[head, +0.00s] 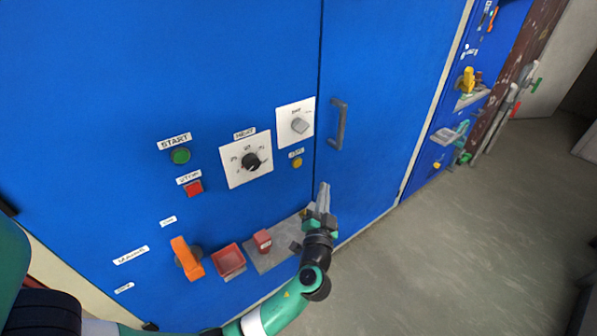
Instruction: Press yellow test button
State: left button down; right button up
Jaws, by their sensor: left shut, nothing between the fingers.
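The yellow test button (297,163) is a small round button on the blue cabinet front, under a small white label and below the white plate with a grey knob. My left gripper (324,188) is shut and empty. Its fingers point up, a little below and to the right of the yellow button in the head view, near the cabinet's door seam. It appears apart from the button; the exact depth gap is hard to tell. My right gripper is not in view.
Floor at right is clear.

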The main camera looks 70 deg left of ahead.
aim_at(297, 163)
pick_arm(q)
jog(key=shift+a+r, duration=0.1)
jog(key=s+a+p, duration=0.1)
jog(key=s+a, duration=0.1)
jog(key=a, duration=0.6)
jog(key=shift+a, duration=0.2)
dwell(1.1)
jog(key=shift+s, duration=0.1)
dwell(0.7)
jog(key=shift+a, duration=0.4)
